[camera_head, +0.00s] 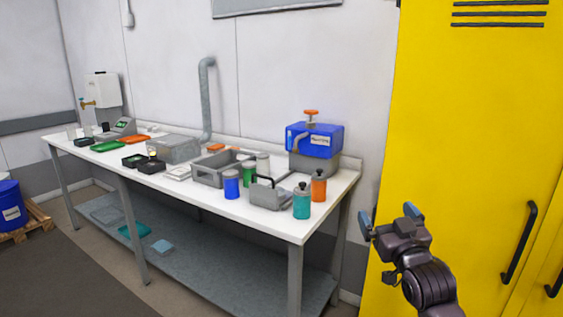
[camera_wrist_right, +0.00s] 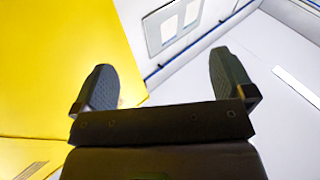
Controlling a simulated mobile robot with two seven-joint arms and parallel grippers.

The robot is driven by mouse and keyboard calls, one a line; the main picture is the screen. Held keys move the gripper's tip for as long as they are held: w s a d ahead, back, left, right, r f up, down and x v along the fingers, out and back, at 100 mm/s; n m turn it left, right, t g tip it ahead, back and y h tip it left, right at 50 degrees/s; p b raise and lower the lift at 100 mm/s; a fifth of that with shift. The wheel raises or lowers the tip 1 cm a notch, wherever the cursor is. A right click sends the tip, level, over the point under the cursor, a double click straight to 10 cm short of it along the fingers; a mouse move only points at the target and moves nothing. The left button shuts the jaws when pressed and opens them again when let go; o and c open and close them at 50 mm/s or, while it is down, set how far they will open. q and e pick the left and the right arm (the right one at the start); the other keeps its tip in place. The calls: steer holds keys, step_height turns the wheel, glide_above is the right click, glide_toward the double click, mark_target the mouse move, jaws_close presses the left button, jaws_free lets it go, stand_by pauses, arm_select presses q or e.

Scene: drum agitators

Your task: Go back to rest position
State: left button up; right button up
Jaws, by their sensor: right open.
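My right gripper (camera_head: 390,222) is raised at the lower right of the head view, in front of the yellow cabinet and to the right of the bench. In the right wrist view my right gripper (camera_wrist_right: 165,88) shows its two dark fingers wide apart. Nothing is between them, only the yellow cabinet and the pale wall far behind. My left gripper is in neither view.
A white workbench (camera_head: 275,222) holds several bottles, a grey tray (camera_head: 207,173) and a blue dispenser (camera_head: 313,140). A yellow cabinet (camera_head: 470,110) with black handles stands close at right. A blue drum (camera_head: 10,207) sits on a pallet at far left. The dark floor in front is clear.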

steer(key=s+d+f+m+g+h, duration=0.1)
steer(key=s+f+g, duration=0.3)
steer(key=s+f, duration=1.3)
steer(key=s+d+f+m+g+h, duration=0.1)
steer(key=s+d+f+g, duration=0.2)
steer(key=s+f, duration=1.4)
step_height(320, 180, down, 3)
steer(key=g, duration=0.2)
steer(key=shift+s+d+r+g+h, duration=0.15)
steer(key=shift+s+d+g+h, duration=0.15)
steer(key=shift+d+h, duration=0.1)
